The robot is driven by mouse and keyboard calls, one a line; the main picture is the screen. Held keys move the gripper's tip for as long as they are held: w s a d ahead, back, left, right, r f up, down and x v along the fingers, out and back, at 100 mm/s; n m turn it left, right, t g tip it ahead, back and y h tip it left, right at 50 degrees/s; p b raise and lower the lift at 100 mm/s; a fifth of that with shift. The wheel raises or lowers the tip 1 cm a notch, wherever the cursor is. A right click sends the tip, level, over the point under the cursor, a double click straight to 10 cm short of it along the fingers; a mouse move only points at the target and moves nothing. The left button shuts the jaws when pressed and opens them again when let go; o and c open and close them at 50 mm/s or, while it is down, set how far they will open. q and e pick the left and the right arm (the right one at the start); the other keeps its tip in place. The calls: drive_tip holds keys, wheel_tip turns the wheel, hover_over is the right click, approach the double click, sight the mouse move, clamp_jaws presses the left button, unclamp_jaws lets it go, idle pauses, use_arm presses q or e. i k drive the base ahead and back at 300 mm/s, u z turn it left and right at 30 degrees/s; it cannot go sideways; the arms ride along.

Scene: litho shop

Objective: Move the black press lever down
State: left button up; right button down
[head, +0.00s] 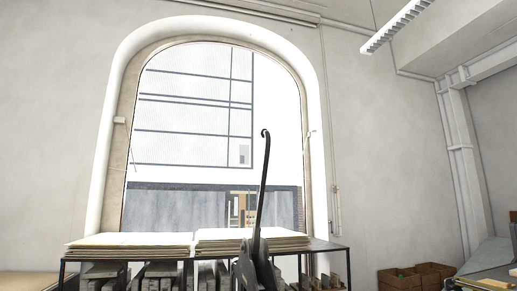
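The black press lever (262,190) stands nearly upright in the lower middle of the head view. It is a long thin bar with a small curled hook at its top, and it widens into a dark base (258,268) at the bottom edge. The lever shows against the window and in front of a table. The lower part of the press is cut off by the bottom of the picture. Neither of my grippers is in view, and nothing touches the visible part of the lever.
Behind the lever, a dark-framed table (335,246) carries stacks of pale boards (130,240), with grey slabs on the shelf below. A large arched window (195,110) is behind it. Brown crates (418,276) stand at the lower right. The air around the lever looks clear.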

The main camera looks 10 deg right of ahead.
sight(256, 232)
drive_tip(key=u, duration=0.75)
drive_tip(key=i, duration=1.1)
drive_tip(key=z, duration=0.25)
